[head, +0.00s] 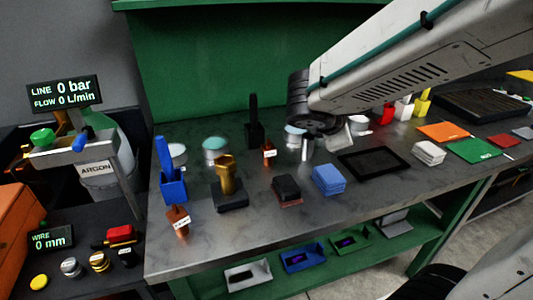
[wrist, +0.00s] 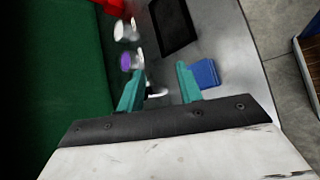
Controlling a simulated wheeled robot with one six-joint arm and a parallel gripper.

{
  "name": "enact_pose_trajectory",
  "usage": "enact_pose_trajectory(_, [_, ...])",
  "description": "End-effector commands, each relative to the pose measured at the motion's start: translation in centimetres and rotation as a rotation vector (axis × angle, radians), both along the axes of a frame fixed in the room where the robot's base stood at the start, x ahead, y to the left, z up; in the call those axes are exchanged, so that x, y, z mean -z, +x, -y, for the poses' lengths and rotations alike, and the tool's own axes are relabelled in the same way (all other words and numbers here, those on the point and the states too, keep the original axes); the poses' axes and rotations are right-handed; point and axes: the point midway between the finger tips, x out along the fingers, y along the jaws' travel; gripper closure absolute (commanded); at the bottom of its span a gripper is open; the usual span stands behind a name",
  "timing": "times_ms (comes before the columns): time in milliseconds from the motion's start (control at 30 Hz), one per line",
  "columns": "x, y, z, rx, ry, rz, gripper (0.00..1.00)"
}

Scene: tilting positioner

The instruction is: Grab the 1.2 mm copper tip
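Two small copper tips with white tags stand on the grey bench in the head view. One copper tip (head: 178,221) is at the front left edge, by the blue holder. The other copper tip (head: 269,153) is farther back, near the black upright holder. The tag writing is too small to read surely, so I cannot tell which is 1.2 mm. My gripper (wrist: 160,86) shows two teal fingers spread apart in the wrist view, with no copper tip seen between them. In the head view my arm reaches in from the upper right, and the wrist is over the bench, right of both tips.
A blue holder (head: 172,180), a brass piece on a dark base (head: 230,195), a dark block (head: 287,189) and a blue block (head: 329,179) stand on the bench. A black tray (head: 373,163) lies right. A green wall (head: 200,60) rises behind.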

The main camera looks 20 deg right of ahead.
Motion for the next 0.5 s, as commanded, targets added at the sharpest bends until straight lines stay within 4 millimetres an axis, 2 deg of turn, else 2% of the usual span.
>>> enact_pose_trajectory(33, [0.9,2.8,-1.2,-0.152,-0.102,-0.057,0.65])
enact_pose_trajectory(100, [2.0,6.3,-3.2,-0.371,-0.241,-0.127,0.65])
enact_pose_trajectory(200, [4.1,10.3,-6.7,-0.65,-0.409,-0.217,0.65])
enact_pose_trajectory(300, [6.2,12.7,-9.9,-0.868,-0.537,-0.288,0.65])
enact_pose_trajectory(400, [7.8,13.9,-12.2,-1.011,-0.619,-0.332,0.65])
enact_pose_trajectory(500, [8.8,14.6,-13.3,-1.084,-0.659,-0.354,0.65])
